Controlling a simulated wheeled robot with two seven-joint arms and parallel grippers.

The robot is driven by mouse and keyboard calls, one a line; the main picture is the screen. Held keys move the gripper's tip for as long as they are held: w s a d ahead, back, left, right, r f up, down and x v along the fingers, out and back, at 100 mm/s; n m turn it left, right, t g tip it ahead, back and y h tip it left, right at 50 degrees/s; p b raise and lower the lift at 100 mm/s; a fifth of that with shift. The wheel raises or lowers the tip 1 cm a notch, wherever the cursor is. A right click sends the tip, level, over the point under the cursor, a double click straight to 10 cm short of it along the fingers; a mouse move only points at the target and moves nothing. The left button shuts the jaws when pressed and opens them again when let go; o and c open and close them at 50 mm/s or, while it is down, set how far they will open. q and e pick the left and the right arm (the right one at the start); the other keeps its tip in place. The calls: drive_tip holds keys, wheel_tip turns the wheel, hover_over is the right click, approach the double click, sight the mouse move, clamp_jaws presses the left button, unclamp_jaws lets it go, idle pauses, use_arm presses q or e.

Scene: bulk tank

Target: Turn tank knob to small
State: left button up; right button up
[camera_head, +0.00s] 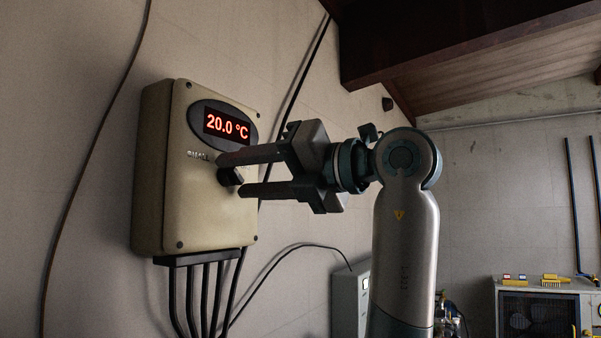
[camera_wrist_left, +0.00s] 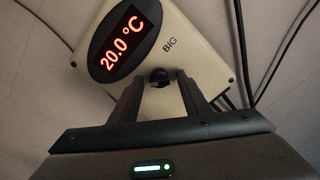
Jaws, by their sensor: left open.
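The tank's beige control box (camera_head: 170,215) is on the wall left of centre, with a display (camera_head: 228,125) reading 20.0 °C. A small dark knob (camera_head: 231,178) sits on its front, below the display. A partly covered label, seemingly SMALL (camera_head: 197,155), is beside the knob. My left gripper (camera_head: 229,175) is open, its two fingers reaching the box front above and below the knob. In the left wrist view the knob (camera_wrist_left: 159,76) lies between the tips of my left gripper (camera_wrist_left: 160,79), with gaps at both sides. A BIG label (camera_wrist_left: 169,46) shows there. My right gripper is out of view.
Several dark cables (camera_head: 205,290) run down from the box, and others cross the wall. A grey box (camera_head: 350,300) stands low behind my arm. A cabinet (camera_head: 545,310) with small items on top is at the far right.

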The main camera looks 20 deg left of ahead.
use_arm(q)
drive_tip(key=shift+d, duration=0.4)
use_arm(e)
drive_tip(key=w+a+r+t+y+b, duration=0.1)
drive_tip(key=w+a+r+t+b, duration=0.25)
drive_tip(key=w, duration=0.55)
use_arm(q)
drive_tip(key=s+d+p, duration=0.1)
drive_tip(key=d+p, duration=0.4)
drive_tip(key=d, duration=1.1)
drive_tip(key=shift+s, duration=0.15)
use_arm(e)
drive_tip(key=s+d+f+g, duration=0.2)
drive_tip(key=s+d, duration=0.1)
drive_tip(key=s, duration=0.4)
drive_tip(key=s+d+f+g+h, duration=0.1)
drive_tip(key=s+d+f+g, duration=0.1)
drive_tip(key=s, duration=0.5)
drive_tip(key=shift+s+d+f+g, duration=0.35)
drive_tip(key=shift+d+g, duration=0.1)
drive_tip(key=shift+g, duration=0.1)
